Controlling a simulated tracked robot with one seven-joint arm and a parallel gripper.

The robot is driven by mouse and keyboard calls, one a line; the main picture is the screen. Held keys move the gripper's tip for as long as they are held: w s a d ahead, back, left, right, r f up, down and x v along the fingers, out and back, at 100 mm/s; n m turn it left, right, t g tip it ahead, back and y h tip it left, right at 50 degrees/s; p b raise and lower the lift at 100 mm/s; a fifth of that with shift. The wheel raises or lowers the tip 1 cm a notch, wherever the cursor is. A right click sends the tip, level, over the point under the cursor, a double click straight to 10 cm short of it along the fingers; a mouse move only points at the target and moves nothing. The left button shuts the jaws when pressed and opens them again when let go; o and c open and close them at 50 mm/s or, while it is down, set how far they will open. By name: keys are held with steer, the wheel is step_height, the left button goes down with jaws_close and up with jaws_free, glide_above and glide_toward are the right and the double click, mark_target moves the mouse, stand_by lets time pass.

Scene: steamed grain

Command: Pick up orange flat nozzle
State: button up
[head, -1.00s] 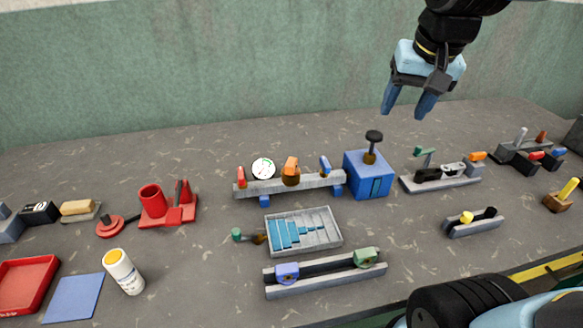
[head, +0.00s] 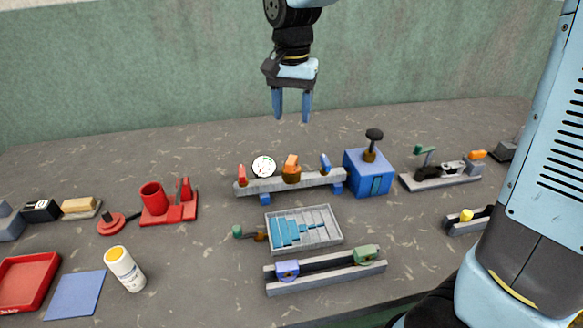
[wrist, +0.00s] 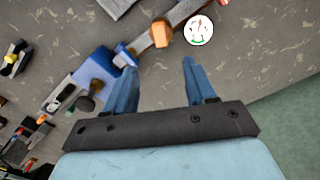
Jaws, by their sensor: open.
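An orange nozzle (head: 291,163) stands in the middle of a grey rail, between a red piece (head: 241,174) and a blue piece (head: 325,164). It also shows in the wrist view (wrist: 161,33), just beyond the fingertips and between their lines. My gripper (head: 292,118) is open and empty, with blue fingers pointing down. It hangs above the table, higher in the picture than the nozzle and apart from it. The fingers also show in the wrist view (wrist: 159,68).
A round white gauge (head: 263,166) sits left of the nozzle. A blue box with a black knob (head: 368,172) stands at the rail's right end. A grey tray with blue steps (head: 322,243) lies in front. Another orange piece (head: 477,155) is farther right. The table behind the rail is clear.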

mark_target(291, 159)
step_height(291, 159, down, 13)
steer(key=shift+s+f, duration=0.1)
stand_by(0.6)
steer(key=shift+c, duration=0.4)
jaws_close()
